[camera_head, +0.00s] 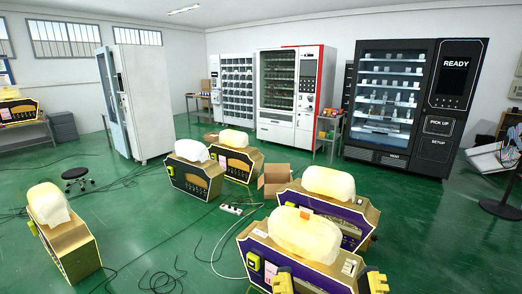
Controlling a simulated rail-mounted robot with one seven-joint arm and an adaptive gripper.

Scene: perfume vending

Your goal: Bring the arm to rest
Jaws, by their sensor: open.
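My gripper and arm cannot be made out in the head view. No part there shows clearly as a fingertip or an arm link. The nearest thing is a purple and gold unit (312,270) with a pale rounded top, at the bottom centre. Yellow parts (377,282) stick up along its front at the picture's lower edge, and I cannot tell what they belong to.
Similar units stand behind (345,215), at centre (195,178) and at left (72,247). A black vending machine (460,120) reads READY; white machines (150,105) stand farther back. Cables, a power strip (231,209), an open carton (274,182) and a stool (75,174) lie about the green floor.

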